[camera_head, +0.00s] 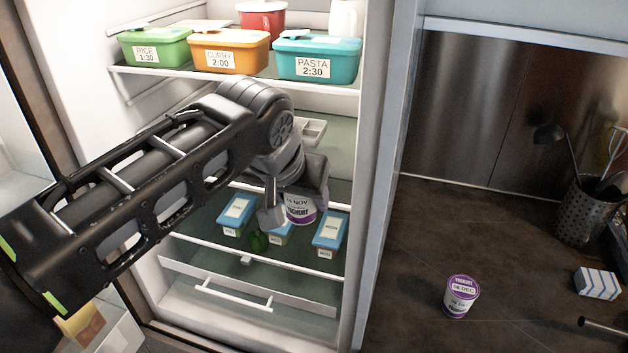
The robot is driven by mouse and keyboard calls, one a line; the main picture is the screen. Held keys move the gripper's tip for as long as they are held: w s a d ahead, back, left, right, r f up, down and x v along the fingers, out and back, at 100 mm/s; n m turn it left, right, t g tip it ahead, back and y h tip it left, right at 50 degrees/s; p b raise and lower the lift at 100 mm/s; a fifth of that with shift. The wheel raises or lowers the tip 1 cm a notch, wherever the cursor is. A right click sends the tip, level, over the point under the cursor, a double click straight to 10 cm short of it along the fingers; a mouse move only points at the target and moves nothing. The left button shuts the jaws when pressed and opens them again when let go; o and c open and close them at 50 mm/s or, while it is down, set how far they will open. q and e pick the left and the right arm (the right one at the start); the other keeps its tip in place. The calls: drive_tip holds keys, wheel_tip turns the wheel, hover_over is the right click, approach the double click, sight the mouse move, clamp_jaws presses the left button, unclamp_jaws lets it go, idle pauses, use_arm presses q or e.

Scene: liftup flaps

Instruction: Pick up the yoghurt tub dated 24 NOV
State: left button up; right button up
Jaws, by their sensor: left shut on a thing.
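A white and purple yoghurt tub (299,209) is in the fridge, low in front of the shelf area. Its label reads "NOV" with the day partly covered by my gripper. My left gripper (290,206) is shut on this tub, reaching in from the left with its fingers around it. Another yoghurt tub (460,296), white and purple and marked "08 DEC", stands upright on the dark counter at the right. My right gripper does not show clearly enough to name.
Green, orange and teal (318,58) containers fill the upper shelf. A utensil holder (582,212) and a striped box (597,284) stand on the counter (425,240).

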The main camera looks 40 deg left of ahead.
sight(289, 218)
use_arm(q)
drive_tip(key=s, duration=0.1)
drive_tip(key=s+d, duration=0.1)
drive_tip(key=s, duration=0.1)
drive_tip(key=s+b, duration=0.1)
drive_tip(key=s, duration=0.1)
drive_tip(key=shift+s+d, duration=0.1)
drive_tip(key=shift+d, duration=0.3)
